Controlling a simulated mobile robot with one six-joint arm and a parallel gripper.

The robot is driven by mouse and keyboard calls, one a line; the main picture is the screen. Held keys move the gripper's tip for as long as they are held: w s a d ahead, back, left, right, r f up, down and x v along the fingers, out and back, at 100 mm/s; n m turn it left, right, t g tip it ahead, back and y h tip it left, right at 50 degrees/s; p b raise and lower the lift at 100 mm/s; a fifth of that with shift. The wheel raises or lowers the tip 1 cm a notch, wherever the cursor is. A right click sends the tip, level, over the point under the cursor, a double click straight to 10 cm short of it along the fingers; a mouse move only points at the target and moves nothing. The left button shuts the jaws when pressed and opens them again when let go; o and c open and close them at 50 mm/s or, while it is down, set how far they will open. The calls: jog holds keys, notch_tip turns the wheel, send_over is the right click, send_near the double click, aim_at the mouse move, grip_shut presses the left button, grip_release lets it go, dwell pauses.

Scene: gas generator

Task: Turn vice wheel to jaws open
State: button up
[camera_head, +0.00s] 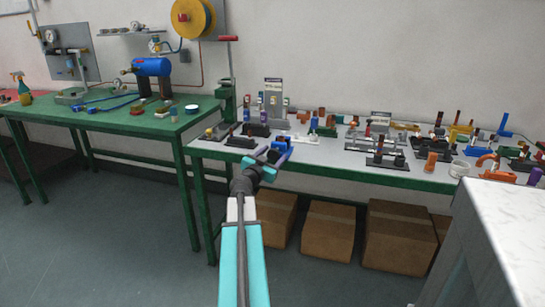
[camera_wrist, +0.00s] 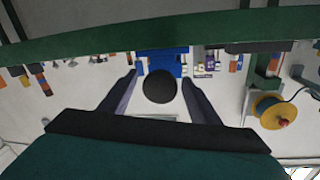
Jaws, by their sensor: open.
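The blue vice (camera_head: 280,143) sits at the front edge of the right-hand green-framed bench. My gripper (camera_head: 273,158) reaches it from the front and partly hides it. In the wrist view, which appears upside down, the black round vice wheel (camera_wrist: 159,87) stands in front of the blue vice body (camera_wrist: 160,62). My gripper (camera_wrist: 160,98) is open, with one dark finger on each side of the wheel. Small gaps show between the fingers and the wheel, so I see no clear contact. The vice's jaws are hidden, and I cannot tell how far apart they are.
The right-hand bench (camera_head: 345,160) holds many small fixtures and tools behind and right of the vice. Brown boxes (camera_head: 327,230) stand beneath it. A left green bench (camera_head: 115,116) carries a blue tank (camera_head: 152,67). A white marble-topped surface (camera_head: 510,215) is at the near right.

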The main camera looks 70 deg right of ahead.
jog(key=c, duration=1)
jog(key=shift+w+a+f, duration=0.1)
jog(key=shift+a, duration=0.35)
jog(key=shift+c, duration=0.3)
jog(key=shift+d, duration=0.4)
jog(key=shift+b, duration=0.4)
